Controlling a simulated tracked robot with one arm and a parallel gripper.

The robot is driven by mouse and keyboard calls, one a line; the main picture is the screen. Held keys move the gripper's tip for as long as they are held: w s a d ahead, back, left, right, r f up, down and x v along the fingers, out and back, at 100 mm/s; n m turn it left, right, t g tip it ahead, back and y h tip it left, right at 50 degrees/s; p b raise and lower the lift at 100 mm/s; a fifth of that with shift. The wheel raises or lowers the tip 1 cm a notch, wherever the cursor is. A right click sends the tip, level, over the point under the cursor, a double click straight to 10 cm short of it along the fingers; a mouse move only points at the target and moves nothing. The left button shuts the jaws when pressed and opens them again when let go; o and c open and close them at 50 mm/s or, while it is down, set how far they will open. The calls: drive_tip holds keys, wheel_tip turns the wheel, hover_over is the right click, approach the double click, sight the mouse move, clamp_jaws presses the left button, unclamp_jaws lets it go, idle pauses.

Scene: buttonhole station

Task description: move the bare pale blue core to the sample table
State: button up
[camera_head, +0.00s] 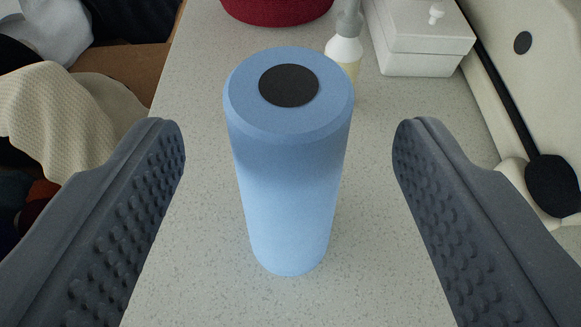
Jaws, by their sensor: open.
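The pale blue core (290,190) stands upright on a speckled grey surface in the middle of the view. It is a bare, smooth cylinder with a black round spot (289,86) on its top face. My gripper (289,150) is open, with one dark ridged finger to the left of the core and one to the right. There is a clear gap between each finger and the core, and neither touches it. I cannot tell which surface here, if any, is the sample table.
The speckled grey surface (200,265) is bare around the core. Behind it stand a small bottle with a grey top (345,50), a white lidded box (420,35) and a dark red round object (277,8). Cloths (70,115) lie at left; a pale machine body (530,90) is at right.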

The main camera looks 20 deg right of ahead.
sight(289, 86)
drive_tip(key=shift+r+b+x, duration=0.15)
drive_tip(key=shift+b+x, duration=0.3)
drive_tip(key=shift+x, duration=0.8)
drive_tip(key=shift+r+b+x, duration=0.1)
drive_tip(key=shift+b+x, duration=0.35)
drive_tip(key=shift+x, duration=0.85)
drive_tip(key=shift+w, duration=0.1)
clamp_jaws()
drive_tip(key=shift+r, duration=0.15)
